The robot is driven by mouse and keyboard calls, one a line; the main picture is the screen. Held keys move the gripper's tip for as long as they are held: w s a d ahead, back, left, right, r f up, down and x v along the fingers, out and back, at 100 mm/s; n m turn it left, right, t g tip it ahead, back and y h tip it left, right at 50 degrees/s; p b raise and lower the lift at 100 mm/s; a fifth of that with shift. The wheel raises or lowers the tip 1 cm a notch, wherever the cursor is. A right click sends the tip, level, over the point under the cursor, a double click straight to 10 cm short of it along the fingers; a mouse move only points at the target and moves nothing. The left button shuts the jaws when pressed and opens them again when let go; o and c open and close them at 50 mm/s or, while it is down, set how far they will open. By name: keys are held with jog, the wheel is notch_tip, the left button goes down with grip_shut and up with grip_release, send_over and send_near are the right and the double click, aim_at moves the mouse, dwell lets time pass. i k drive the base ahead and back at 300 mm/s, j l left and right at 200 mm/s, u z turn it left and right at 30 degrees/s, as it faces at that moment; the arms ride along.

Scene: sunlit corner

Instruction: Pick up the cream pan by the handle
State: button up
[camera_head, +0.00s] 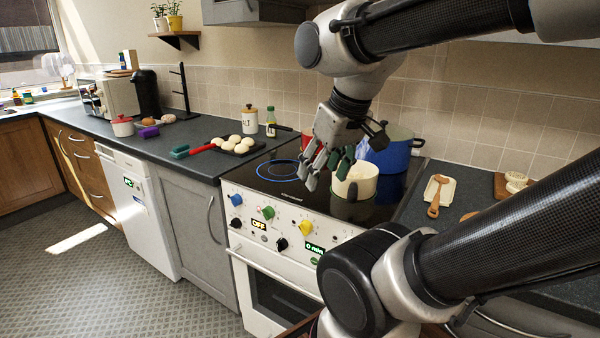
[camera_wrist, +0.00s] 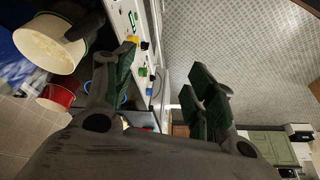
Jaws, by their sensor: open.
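The cream pan (camera_head: 365,184) stands on the black stovetop, right of my gripper and in front of the blue pot. A short dark piece at its front looks like the handle, seen nearly end on. In the wrist view the cream pan (camera_wrist: 42,50) is at the upper left, and its dark handle (camera_wrist: 86,26) points right, towards the stove's front. My gripper (camera_head: 328,172) is open and empty above the stove, just left of the pan and overlapping its edge in the head view. In the wrist view its spread fingers (camera_wrist: 160,88) have nothing between them; the handle lies outside them.
A spoon rest with a wooden spoon (camera_head: 436,198) lies right of the stove. Eggs on a dark tray (camera_head: 238,148) and a red-handled tool (camera_head: 195,151) lie left. The stovetop's left part is clear.

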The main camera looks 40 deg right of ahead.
aim_at(361, 182)
jog(key=j+z, duration=0.2)
jog(key=j, duration=0.35)
jog(key=k+j+z, duration=0.2)
jog(key=j, duration=0.35)
jog(key=j+z, duration=0.2)
jog(key=j, duration=0.35)
